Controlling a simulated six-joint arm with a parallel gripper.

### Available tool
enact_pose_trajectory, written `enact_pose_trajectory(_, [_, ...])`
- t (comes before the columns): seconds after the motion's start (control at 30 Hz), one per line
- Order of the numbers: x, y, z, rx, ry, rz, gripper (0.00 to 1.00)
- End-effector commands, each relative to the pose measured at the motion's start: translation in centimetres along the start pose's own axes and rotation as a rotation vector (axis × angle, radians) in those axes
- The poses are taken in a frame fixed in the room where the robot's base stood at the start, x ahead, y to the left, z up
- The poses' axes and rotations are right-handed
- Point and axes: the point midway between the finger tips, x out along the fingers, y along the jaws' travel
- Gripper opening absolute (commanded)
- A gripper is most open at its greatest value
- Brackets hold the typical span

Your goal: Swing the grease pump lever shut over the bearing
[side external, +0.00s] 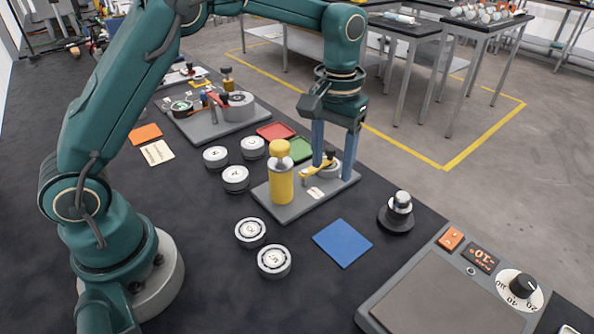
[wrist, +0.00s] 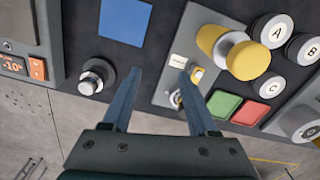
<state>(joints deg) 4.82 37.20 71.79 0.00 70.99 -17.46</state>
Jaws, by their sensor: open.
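The grease pump (side external: 282,182) is a yellow cylinder with a yellow knob, upright on a grey plate (side external: 285,211); it also shows in the wrist view (wrist: 245,57). A short yellow lever (side external: 315,174) with a small knob lies low on the same plate, beside a grey round part (side external: 336,172) that looks like the bearing. How far the lever covers it I cannot tell. My gripper (side external: 333,172) points down with its blue fingers apart and empty. In the wrist view (wrist: 162,72), the right finger is close to the lever (wrist: 196,74); contact is unclear.
A blue square (side external: 342,243) and a black-based knob (side external: 398,212) lie near the plate. Red (side external: 276,132) and green (side external: 296,149) trays sit behind it. Several round lettered pieces (side external: 236,179) stand left. A dial panel (side external: 455,285) is at front right.

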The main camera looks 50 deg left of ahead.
Motion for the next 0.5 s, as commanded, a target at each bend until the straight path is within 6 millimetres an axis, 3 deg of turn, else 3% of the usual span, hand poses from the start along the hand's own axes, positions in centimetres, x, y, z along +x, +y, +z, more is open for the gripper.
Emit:
enact_pose_trajectory(0.23, [-4.5,-0.2,-0.3,-0.009,0.056,0.017,0.59])
enact_pose_trajectory(0.5, [-8.4,-1.1,1.3,-0.019,0.136,0.041,0.59])
